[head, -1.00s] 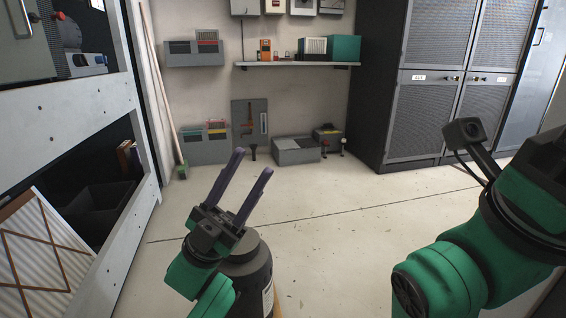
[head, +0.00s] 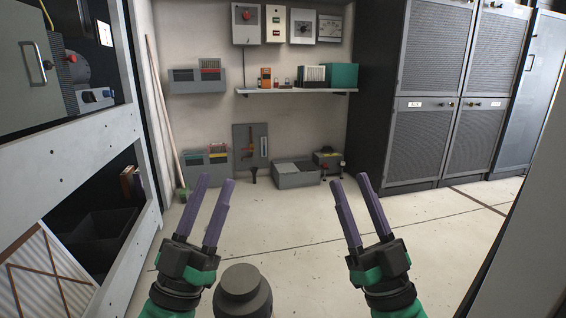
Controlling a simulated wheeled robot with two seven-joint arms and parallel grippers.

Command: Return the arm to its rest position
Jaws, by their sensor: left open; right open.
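My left gripper (head: 215,186) is at the lower left of the head view, pointing up and away from me. Its two purple fingers are apart with nothing between them. My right gripper (head: 347,183) is at the lower right, held at about the same height and roughly mirroring the left one. Its fingers are also apart and empty. Both grippers are over the open floor and appear clear of other objects. The upper parts of both arms are out of view.
A dark rack with white rails (head: 62,160) stands close on the left. Tall grey cabinets (head: 425,130) stand at the back right. A wall shelf (head: 290,91) and several boxes are at the back. A grey panel edge (head: 515,240) fills the lower right. The floor (head: 290,225) between is clear.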

